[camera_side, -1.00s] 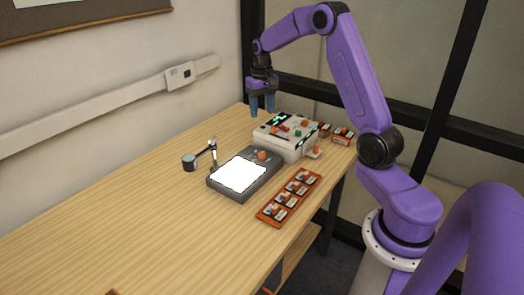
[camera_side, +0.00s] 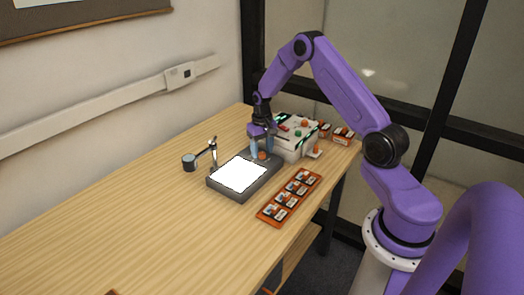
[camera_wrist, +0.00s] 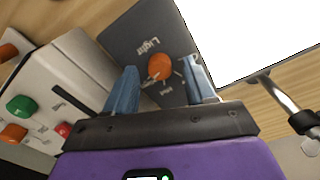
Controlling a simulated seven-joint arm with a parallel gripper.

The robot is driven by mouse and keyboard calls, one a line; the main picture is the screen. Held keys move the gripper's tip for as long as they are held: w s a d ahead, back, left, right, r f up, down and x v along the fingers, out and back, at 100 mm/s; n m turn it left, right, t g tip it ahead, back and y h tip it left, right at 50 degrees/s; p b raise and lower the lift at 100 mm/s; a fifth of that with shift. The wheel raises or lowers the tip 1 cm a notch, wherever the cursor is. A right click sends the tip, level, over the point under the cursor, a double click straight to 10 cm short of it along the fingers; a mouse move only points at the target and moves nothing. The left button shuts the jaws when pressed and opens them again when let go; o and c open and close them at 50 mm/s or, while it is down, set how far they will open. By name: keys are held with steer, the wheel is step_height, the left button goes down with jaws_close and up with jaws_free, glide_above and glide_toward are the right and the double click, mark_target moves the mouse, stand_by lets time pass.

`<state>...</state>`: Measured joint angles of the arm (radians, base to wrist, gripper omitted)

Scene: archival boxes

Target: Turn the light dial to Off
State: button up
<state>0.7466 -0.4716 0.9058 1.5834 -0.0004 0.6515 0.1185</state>
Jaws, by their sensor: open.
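The orange light dial (camera_wrist: 160,66) sits on the dark grey top of the light box (camera_side: 226,189), beside its bright white panel (camera_side: 241,175). The word "Light" is printed next to the dial in the wrist view, with smaller marks around it that are too small to read surely. The panel is lit. My gripper (camera_side: 261,154) is over the dial end of the box. In the wrist view its blue fingers (camera_wrist: 162,88) are open, one on each side of the dial, with gaps between. The dial also shows in the side view (camera_side: 262,156), between the fingers.
A white control box (camera_side: 294,150) with coloured knobs stands just behind the light box. An orange tray (camera_side: 289,199) of small items lies at the front. A small jointed stand (camera_side: 213,156) rises at the left. The table's left part is clear.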

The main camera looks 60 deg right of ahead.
steer(key=shift+f, duration=0.4)
jaws_close()
